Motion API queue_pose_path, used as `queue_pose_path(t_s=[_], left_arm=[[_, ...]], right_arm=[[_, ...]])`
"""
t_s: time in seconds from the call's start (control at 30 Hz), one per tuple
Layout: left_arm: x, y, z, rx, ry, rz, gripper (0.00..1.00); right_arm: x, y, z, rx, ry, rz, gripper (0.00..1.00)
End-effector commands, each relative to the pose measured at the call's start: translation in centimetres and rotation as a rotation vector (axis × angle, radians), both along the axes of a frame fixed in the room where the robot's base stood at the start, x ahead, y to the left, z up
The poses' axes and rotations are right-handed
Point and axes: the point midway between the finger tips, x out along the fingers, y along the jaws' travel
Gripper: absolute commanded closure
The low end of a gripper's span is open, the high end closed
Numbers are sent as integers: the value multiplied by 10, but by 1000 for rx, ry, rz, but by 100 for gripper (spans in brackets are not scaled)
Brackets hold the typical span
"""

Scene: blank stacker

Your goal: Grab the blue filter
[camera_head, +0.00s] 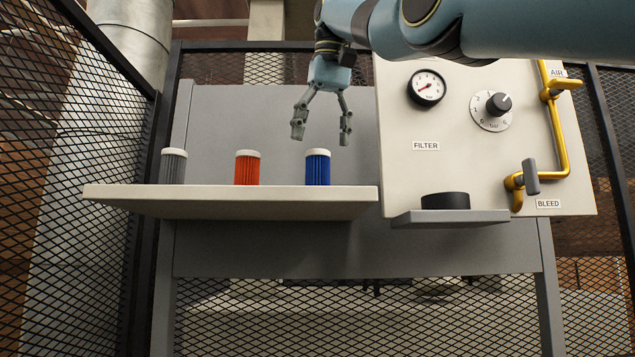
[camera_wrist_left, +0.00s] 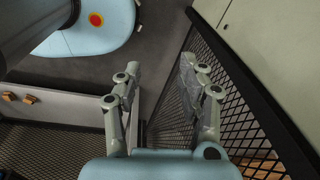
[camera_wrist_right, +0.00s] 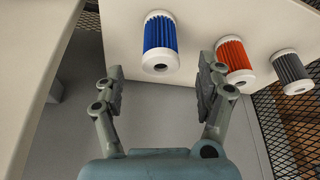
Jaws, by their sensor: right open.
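The blue filter (camera_head: 318,168) stands upright on the right part of the shelf (camera_head: 230,203) and has a white cap. My right gripper (camera_head: 322,135) is open and empty, just above the blue filter in the head view. In the right wrist view the blue filter (camera_wrist_right: 160,42) lies ahead of the open fingers (camera_wrist_right: 160,88), apart from them and nearer the top of the picture. My left gripper (camera_wrist_left: 165,80) shows only in its wrist view, fingers apart with nothing between them, near a mesh fence.
A red filter (camera_head: 247,168) and a grey filter (camera_head: 173,166) stand on the shelf to the left. A panel (camera_head: 480,150) with gauge, knob and yellow pipe is at right, with a black round seat (camera_head: 445,201) on a small ledge. Mesh fencing (camera_head: 75,130) flanks the left.

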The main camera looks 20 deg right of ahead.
Motion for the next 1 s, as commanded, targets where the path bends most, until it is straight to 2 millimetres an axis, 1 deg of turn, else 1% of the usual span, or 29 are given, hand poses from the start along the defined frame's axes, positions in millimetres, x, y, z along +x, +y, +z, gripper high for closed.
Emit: queue_pose_path(t_s=[0.07, 0.13, 0.3, 0.4, 0.63, 0.67, 0.9, 1.0], left_arm=[[-1, 0, -3, 0, 1, 0, 60], [3, 0, -5, 0, -4, 0, 60], [24, -1, -14, -1, -35, -2, 60], [30, -1, -16, -1, -45, -1, 60], [25, -1, -16, -1, -37, -2, 60], [24, -1, -16, -1, -35, -2, 60], [15, 0, -17, -1, -22, -1, 60], [14, 0, -17, -1, -21, -1, 60]], right_arm=[[2, 0, -6, 0, -1, 0, 27], [4, 0, -12, 0, -1, 0, 27], [14, 1, -38, 0, 0, 0, 27], [19, 1, -49, 0, -1, 0, 27], [20, 1, -50, 0, -2, 0, 27], [20, 1, -50, 0, -2, 0, 30], [20, 1, -50, 0, -2, 0, 61], [20, 1, -50, 0, -1, 0, 74]])
